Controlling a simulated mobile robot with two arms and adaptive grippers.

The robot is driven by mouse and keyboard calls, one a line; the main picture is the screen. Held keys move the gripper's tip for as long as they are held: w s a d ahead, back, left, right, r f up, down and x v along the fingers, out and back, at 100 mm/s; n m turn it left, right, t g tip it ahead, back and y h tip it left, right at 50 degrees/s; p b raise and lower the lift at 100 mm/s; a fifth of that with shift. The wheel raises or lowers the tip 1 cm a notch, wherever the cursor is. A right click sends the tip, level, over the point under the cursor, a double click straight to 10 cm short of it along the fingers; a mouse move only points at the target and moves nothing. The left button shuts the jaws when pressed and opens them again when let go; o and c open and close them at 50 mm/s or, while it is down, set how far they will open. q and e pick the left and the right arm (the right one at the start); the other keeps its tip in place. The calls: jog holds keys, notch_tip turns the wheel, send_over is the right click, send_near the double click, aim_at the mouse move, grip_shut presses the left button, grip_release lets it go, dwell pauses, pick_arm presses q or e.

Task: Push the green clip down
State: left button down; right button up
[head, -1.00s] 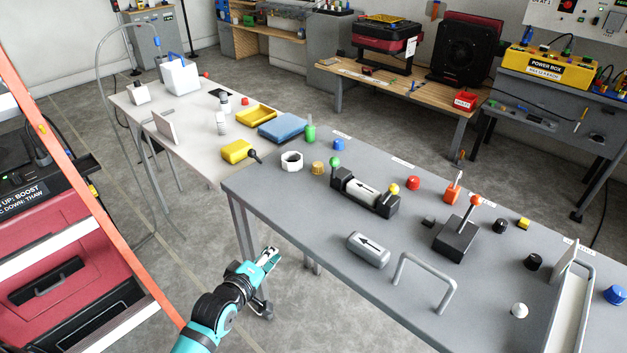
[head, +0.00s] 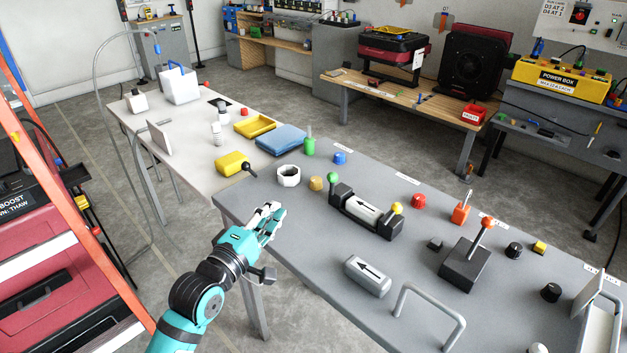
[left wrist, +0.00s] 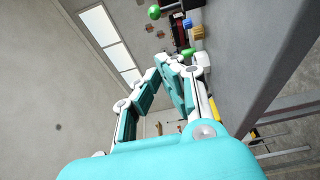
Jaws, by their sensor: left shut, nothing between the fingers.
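The green clip (head: 333,178) is a green ball knob standing up at the left end of a black holder (head: 368,217) on the grey table. A white block with a black arrow lies in that holder, and a yellow ball knob (head: 397,208) stands at its other end. My left gripper (head: 272,216) is shut and empty, at the table's left edge, left of and apart from the clip. In the left wrist view its fingertips (left wrist: 163,62) meet, and a green ball (left wrist: 154,12), seemingly the clip's knob, shows at the top. My right gripper is not in view.
A grey block with an arrow (head: 367,276) lies in front. The table between gripper and holder looks clear.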

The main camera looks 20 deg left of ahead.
aim_at(332, 185)
pick_arm(q)
jog(key=w+d+p, duration=0.1)
jog(key=w+d, duration=0.3)
jog(key=w, duration=0.8)
jog(key=shift+w, duration=0.4)
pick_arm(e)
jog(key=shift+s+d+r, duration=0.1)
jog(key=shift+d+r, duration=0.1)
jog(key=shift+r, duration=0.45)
